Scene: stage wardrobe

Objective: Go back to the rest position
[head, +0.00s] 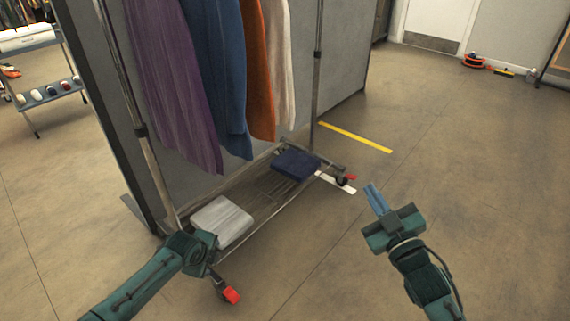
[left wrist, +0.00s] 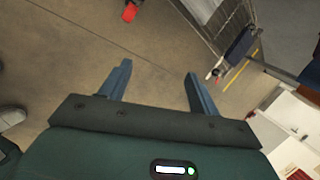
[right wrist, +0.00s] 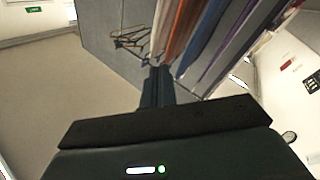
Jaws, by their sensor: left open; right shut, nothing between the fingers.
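My right gripper (head: 376,199) is in the right half of the head view, held above the floor to the right of the clothes rack. Its two blue fingers are together with nothing between them; they also show together in the right wrist view (right wrist: 157,88). My left arm comes in from the lower left of the head view and ends in front of the rack's lower shelf, its fingers hidden there. In the left wrist view the left gripper (left wrist: 158,85) has its fingers wide apart, with bare floor between and beyond them.
A wheeled clothes rack (head: 318,60) holds purple, blue, orange and cream garments. Its lower shelf carries a white folded cloth (head: 222,220) and a dark blue one (head: 296,163). A red-capped caster (head: 231,295) is near my left arm. Floor at right is clear, with a yellow strip (head: 355,137).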

